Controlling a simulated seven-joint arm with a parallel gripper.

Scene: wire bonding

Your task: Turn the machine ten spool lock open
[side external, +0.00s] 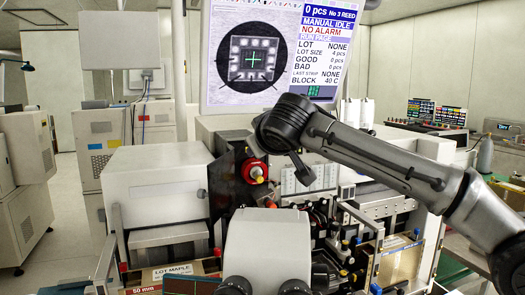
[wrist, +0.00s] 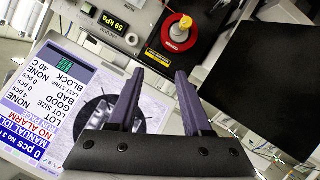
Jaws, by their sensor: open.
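In the wrist view the red disc (wrist: 179,43) and yellow centre (wrist: 184,24) show near the top, beyond my fingertips. I cannot tell which part is the lock or how it is turned. My gripper (wrist: 159,72) is open with nothing between its two dark fingers. It is apart from the spool. In the side view its dark end (side external: 303,168) hangs up and to the right of the spool, with the fingers mostly hidden.
A monitor (side external: 335,25) stands behind the spool, close to my arm. A white microscope-like housing (side external: 268,245) stands in front. A white box (side external: 155,187) is at left, and dense small machine parts (side external: 340,235) lie at lower right.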

